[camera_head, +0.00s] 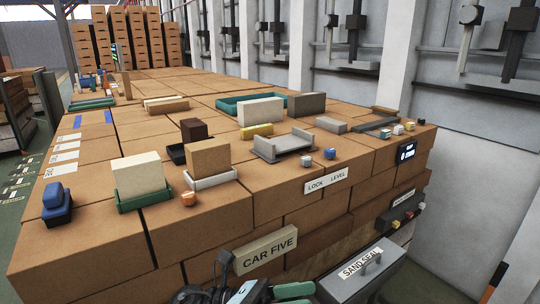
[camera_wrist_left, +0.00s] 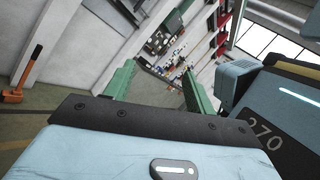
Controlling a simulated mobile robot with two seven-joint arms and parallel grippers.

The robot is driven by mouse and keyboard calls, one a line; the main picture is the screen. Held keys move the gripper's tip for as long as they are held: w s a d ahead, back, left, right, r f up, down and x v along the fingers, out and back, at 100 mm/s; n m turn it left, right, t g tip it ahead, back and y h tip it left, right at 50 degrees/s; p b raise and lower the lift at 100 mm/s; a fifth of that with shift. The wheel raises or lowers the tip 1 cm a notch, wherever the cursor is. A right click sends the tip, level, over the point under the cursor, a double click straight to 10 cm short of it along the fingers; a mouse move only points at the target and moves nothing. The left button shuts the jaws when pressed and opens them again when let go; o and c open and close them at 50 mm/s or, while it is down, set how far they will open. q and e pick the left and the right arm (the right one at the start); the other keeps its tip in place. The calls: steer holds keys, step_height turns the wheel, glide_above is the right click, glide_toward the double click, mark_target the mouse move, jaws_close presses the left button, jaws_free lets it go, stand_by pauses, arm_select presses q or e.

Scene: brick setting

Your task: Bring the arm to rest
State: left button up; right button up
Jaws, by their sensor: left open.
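My left gripper (camera_wrist_left: 158,68) shows in the left wrist view with its two green fingers spread well apart and nothing between them. In the head view a dark and pale-blue part of my arm with green finger-like bars (camera_head: 293,291) shows at the bottom edge, in front of the brick stack and next to the SAND SEAL box. It is cut off by the frame. It appears clear of the bricks and of the items on top. My right gripper is in neither view.
A brick platform (camera_head: 330,165) carries several blocks and trays, among them a cream block (camera_head: 137,172) and a brown block (camera_head: 208,158). The grey SAND SEAL box (camera_head: 362,272) stands at the lower right. In the wrist view an orange hammer-like tool (camera_wrist_left: 24,78) stands by the wall.

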arm_select(q)
steer(key=s+a+f+n+t+y+p, duration=0.15)
steer(key=a+f+n+t+y, duration=0.65)
steer(key=n, duration=0.9)
steer(key=s+a+f+n+t+y, duration=0.2)
steer(key=a+f+n+t+y, duration=0.4)
steer(key=f+n+t, duration=0.85)
steer(key=s+a+f+n+g+y, duration=0.2)
steer(key=s+a+f+n+g, duration=0.1)
steer(key=s, duration=0.4)
steer(key=s+a+f+n+g+y, duration=0.2)
steer(key=s+a+f+n+g, duration=0.2)
steer(key=s+n, duration=0.3)
steer(key=s+a+f+n+g+y+p, duration=0.1)
steer(key=s+a+f+n+g, duration=0.2)
steer(key=s+f+n+g, duration=0.2)
steer(key=shift+s+a+y, duration=0.25)
steer(key=shift+s+y, duration=0.15)
steer(key=shift+s, duration=0.8)
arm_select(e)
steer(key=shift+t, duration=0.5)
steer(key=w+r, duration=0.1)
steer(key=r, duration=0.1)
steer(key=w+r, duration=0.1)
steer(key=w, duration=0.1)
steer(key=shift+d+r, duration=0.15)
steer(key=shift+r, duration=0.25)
arm_select(q)
steer(key=shift+f, duration=0.1)
